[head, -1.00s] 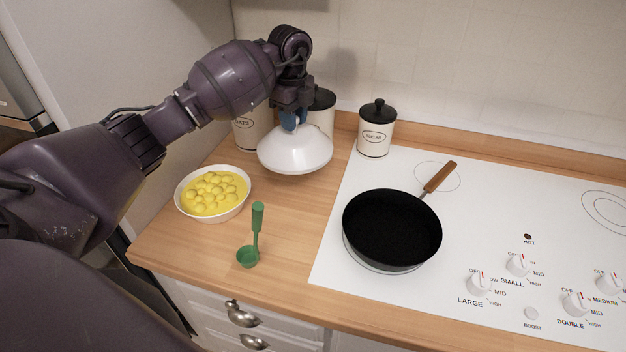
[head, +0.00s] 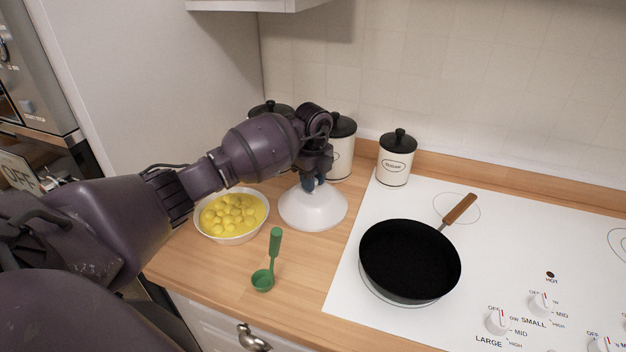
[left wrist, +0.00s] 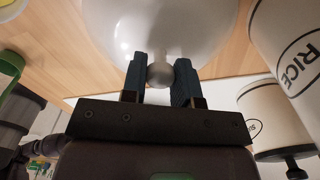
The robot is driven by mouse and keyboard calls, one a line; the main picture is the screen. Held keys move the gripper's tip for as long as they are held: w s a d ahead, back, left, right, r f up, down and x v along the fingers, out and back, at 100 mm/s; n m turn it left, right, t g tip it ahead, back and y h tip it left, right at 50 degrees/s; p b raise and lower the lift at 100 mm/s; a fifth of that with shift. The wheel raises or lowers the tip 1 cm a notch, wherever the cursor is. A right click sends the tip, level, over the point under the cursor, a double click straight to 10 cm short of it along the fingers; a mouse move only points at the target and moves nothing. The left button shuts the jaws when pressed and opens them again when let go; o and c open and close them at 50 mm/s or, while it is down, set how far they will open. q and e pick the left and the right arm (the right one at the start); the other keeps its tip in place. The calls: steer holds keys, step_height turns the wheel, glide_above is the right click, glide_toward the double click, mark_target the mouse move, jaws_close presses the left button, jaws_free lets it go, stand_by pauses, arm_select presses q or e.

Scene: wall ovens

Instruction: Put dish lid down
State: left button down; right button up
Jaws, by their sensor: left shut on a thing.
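The white dish lid (head: 312,210) is at the wooden counter between the bowl and the cooktop, with its knob up. In the head view its rim looks on or very close to the counter; I cannot tell for certain whether it touches. My left gripper (head: 312,184) is above the lid and shut on its knob. The left wrist view shows the two blue fingers on either side of the round knob (left wrist: 160,74), with the lid's white dome (left wrist: 160,25) beyond. My right gripper is not in view.
A white bowl of yellow pieces (head: 232,238) stands left of the lid. A green ladle (head: 270,262) lies in front. A black pan (head: 410,262) sits on the white cooktop (head: 480,290) at right. Canisters, including the sugar one (head: 396,160), stand behind.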

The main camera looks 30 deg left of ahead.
arm_select(q)
steer(key=shift+f, duration=0.1)
steer(key=c, duration=0.9)
jaws_free()
step_height(320, 180, up, 12)
steer(key=shift+r, duration=0.15)
